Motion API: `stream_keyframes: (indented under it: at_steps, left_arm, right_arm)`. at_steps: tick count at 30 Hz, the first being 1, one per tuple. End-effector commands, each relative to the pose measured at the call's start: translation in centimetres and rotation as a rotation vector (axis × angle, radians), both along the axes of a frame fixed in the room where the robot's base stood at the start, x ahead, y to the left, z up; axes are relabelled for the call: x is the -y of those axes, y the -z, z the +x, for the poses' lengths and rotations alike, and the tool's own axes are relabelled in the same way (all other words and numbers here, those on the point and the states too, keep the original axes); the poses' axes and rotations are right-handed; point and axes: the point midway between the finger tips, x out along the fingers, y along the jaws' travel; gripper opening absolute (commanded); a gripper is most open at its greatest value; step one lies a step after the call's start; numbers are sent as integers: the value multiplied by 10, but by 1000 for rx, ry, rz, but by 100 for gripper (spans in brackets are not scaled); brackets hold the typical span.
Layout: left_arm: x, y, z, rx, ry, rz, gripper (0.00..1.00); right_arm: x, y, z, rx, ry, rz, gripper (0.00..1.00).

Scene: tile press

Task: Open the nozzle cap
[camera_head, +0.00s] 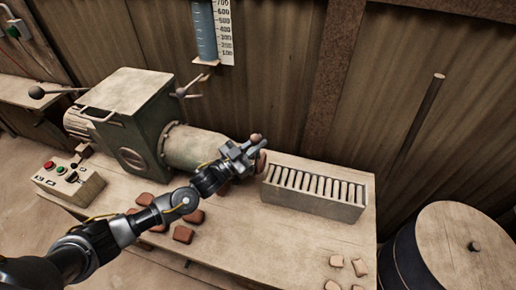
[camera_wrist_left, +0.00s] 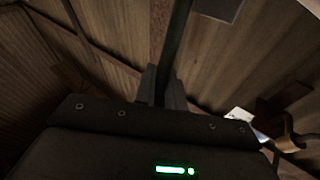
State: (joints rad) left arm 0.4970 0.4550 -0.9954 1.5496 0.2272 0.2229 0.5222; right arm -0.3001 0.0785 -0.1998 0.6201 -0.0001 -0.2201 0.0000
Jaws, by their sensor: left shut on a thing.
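The green press (camera_head: 115,118) stands on the bench with its pale nozzle barrel (camera_head: 192,147) pointing right. My left gripper (camera_head: 244,152) is at the barrel's right end and hides most of the nozzle mouth. A small brownish round part (camera_head: 261,162), which looks like the nozzle cap, shows just right of the fingers. In the left wrist view the fingers (camera_wrist_left: 162,88) are shut on a slim dark bar (camera_wrist_left: 180,40), which looks like the cap's handle. How far the cap stands open cannot be told. My right gripper is not in view.
A rack of upright tiles (camera_head: 315,190) stands close to the right of my gripper. Reddish clay pieces (camera_head: 183,234) lie on the bench below my arm. A control box (camera_head: 70,182) is at the left, a drum (camera_head: 455,250) at the right.

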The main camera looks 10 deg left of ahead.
Motion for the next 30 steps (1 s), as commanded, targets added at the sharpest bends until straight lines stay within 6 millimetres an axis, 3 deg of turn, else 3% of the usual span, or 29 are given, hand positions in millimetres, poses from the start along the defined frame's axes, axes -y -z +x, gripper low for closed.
stream_keyframes:
  at_steps: [1, 3, 12, 19, 30]
  left_arm:
    - [0, 12, -4, 33, 1, -10, 0]
    - [-1, 14, -7, 84, 1, -19, 0]
    - [-4, 16, -20, 255, -1, -52, 0]
    - [-5, 15, -24, 318, 0, -63, 0]
    - [-5, 13, -26, 332, 1, -65, 0]
  right_arm:
    - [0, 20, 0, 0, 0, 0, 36]
    - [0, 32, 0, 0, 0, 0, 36]
    - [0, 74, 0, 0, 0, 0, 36]
    - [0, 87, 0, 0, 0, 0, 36]
    - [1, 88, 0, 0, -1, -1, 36]
